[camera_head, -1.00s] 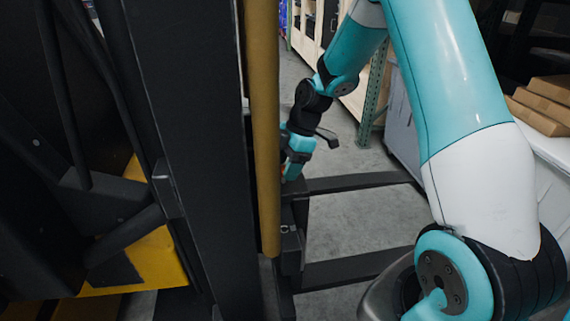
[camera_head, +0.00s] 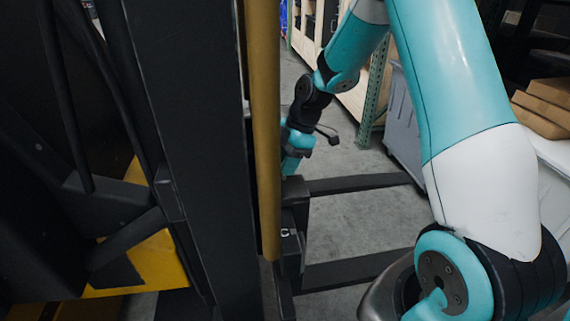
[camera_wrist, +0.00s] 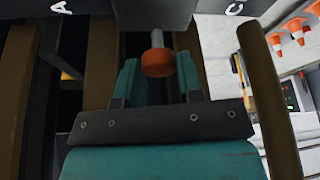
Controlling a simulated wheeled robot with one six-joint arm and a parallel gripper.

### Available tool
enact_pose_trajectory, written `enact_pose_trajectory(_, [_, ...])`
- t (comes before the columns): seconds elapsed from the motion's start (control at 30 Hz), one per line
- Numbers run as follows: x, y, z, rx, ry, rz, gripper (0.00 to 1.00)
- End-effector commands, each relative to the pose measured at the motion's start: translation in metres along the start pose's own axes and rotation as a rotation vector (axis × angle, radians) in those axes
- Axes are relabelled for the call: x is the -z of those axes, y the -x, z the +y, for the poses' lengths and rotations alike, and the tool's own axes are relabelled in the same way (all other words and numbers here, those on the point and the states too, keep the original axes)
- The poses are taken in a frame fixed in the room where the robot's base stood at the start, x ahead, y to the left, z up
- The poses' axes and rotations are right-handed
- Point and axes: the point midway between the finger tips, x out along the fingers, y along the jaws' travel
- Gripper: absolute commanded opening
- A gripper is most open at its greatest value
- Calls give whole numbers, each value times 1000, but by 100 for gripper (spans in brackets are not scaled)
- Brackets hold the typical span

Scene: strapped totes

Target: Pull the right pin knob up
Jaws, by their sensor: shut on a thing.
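In the wrist view an orange, round pin knob (camera_wrist: 158,63) on a short silvery stem (camera_wrist: 157,39) sits between the two teal fingers of my gripper (camera_wrist: 158,72). The fingers are closed around the knob from both sides. The stem runs toward a dark block (camera_wrist: 155,14) at the top of the view. Only one knob shows, so I cannot compare it with another. In the head view my gripper (camera_head: 291,166) is small, beside the yellow post and just above the dark fork carriage (camera_head: 294,190). The knob is hidden there.
A yellow vertical post (camera_head: 265,130) and a dark mast (camera_head: 190,120) stand close left of my gripper. Two dark forks (camera_head: 360,183) reach right over clear grey floor. A grey bin (camera_head: 402,125) and brown boxes (camera_head: 545,105) are at the right.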

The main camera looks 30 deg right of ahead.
Motion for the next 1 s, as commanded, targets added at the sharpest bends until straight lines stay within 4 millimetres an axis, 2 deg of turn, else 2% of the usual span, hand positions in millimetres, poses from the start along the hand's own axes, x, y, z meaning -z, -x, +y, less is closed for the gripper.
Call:
enact_pose_trajectory(0.17, [2,3,2,-7,5,2,0])
enact_pose_trajectory(0.2, [2,4,2,-8,5,3,41])
enact_pose_trajectory(0.3, [2,3,2,-8,5,2,60])
enact_pose_trajectory(0.67, [1,8,2,-8,3,1,60])
enact_pose_trajectory(0.83, [0,35,2,-12,2,0,60])
enact_pose_trajectory(1.0, [0,79,2,-14,2,0,60])
